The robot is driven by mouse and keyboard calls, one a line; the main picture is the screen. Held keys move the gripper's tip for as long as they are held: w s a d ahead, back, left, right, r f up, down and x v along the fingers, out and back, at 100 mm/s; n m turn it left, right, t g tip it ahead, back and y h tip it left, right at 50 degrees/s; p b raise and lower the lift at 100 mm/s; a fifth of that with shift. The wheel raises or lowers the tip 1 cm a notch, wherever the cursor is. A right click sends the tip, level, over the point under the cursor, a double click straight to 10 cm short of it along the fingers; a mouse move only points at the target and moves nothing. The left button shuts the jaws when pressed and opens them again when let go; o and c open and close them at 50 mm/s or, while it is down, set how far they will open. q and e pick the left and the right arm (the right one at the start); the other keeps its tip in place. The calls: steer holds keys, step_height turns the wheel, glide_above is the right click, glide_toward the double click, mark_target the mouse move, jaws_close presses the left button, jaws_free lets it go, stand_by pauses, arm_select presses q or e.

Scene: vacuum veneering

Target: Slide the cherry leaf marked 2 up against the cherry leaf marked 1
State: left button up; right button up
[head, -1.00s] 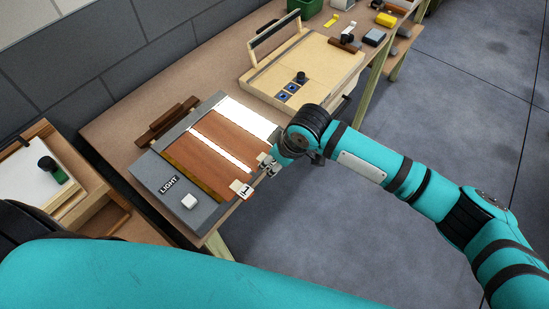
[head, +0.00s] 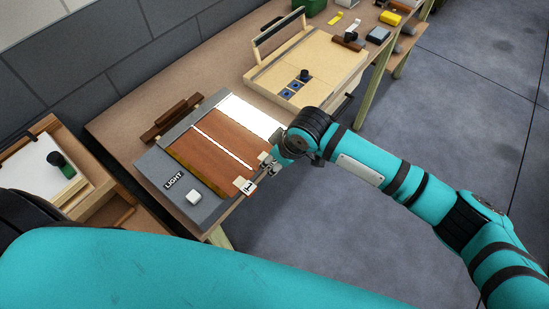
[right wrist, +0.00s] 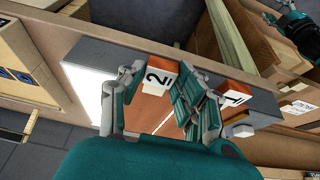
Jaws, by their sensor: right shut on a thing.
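The cherry leaf marked 1 (head: 203,157) lies on the left part of the grey light box, its tag (head: 249,187) at the front edge. The cherry leaf marked 2 (head: 235,131) lies to its right. A thin bright gap runs between the two leaves. My right gripper (right wrist: 158,92) is shut on leaf 2 at its front edge, by the tag marked 2 (right wrist: 158,76). In the right wrist view the tag marked 1 (right wrist: 235,96) stands just right of the fingers. In the head view the wrist hides part of the grip.
The light box (head: 160,172) has a white button (head: 193,196) at its left end. Its lit surface (head: 248,112) is bare right of leaf 2. A dark wooden piece (head: 170,120) lies behind it. A pale wooden board (head: 325,65) stands further right.

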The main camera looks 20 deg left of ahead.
steer(key=shift+s+a+p, duration=0.1)
steer(key=shift+s+p, duration=0.1)
steer(key=shift+p, duration=0.1)
stand_by(0.6)
steer(key=o, duration=1.2)
